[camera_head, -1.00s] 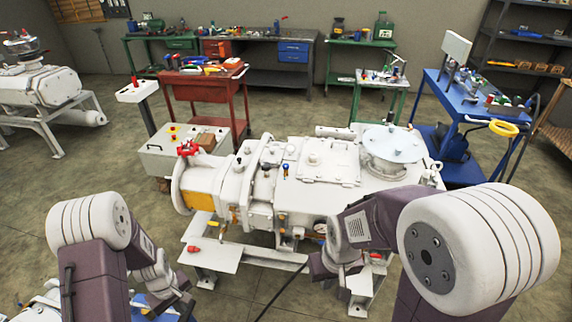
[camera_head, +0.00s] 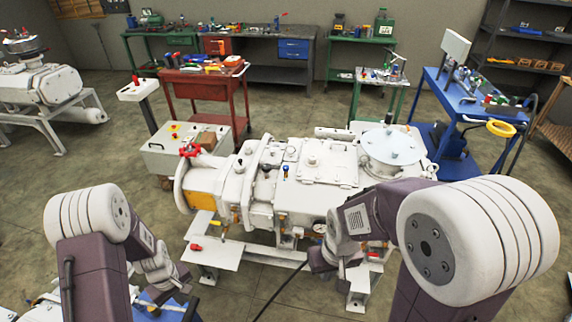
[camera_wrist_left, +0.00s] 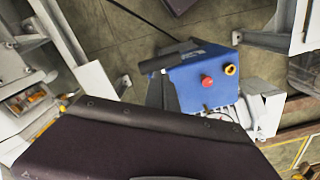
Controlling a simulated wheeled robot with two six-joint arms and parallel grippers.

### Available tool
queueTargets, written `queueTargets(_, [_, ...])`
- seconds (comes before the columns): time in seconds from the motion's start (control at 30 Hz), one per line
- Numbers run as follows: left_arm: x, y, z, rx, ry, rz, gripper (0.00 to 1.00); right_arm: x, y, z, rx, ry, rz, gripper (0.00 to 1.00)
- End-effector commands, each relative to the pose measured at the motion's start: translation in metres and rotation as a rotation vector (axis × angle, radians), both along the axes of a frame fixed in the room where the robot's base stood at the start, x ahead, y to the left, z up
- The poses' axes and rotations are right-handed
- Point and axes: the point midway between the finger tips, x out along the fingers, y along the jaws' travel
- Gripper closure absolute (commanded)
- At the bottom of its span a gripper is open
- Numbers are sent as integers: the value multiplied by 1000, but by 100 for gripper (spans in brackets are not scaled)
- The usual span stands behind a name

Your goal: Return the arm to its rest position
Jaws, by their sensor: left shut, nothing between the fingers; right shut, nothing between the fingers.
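My left arm comes in from the lower left in the head view, bent at its white-ringed joint. My left gripper (camera_head: 178,284) is a dark shape low in the picture, shut and empty, partly hidden behind my own links. My right arm bends at the large white-ringed joint on the right and reaches inward. My right gripper (camera_head: 321,263) is shut and empty, just in front of the white vacuum pump (camera_head: 318,160); I cannot tell whether it touches the pump. The left wrist view shows a dark part of my own arm across the bottom, with no fingers clearly visible.
A blue box (camera_wrist_left: 205,82) with a red button lies below my left wrist. A grey control box (camera_head: 172,150), a red cart (camera_head: 205,90) and a blue cart (camera_head: 470,107) stand around the pump. Bare floor (camera_head: 60,175) shows on the left.

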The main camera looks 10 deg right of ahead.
Motion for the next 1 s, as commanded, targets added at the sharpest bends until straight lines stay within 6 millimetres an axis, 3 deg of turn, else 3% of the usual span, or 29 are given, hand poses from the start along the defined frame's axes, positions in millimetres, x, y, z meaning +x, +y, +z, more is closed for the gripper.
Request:
queueTargets(0.4, [6, -3, 4, 2, -17, -11, 100, 0, 0, -1, 0, 0, 0, 100])
queueTargets(0.47, [21, -5, 21, 8, -67, -24, 100, 0, 0, -1, 0, 0, 0, 100])
queueTargets(0.53, [40, -13, 58, 16, -154, -49, 100, 0, 0, -1, 0, 0, 0, 100])
queueTargets(0.6, [42, -23, 100, 19, -224, -86, 100, 0, 0, -1, 0, 0, 0, 100])
queueTargets(0.7, [22, -38, 146, 27, -272, -194, 100, 0, 0, -1, 0, 0, 0, 100])
queueTargets(0.8, [-14, -47, 171, 33, -267, -329, 100, 0, 0, -1, 0, 0, 0, 100])
queueTargets(0.9, [-58, -49, 173, 32, -198, -473, 100, 0, 0, -1, 0, 0, 0, 100])
queueTargets(1.0, [-83, -49, 163, 17, -116, -572, 100, 0, 0, -1, 0, 0, 0, 100])
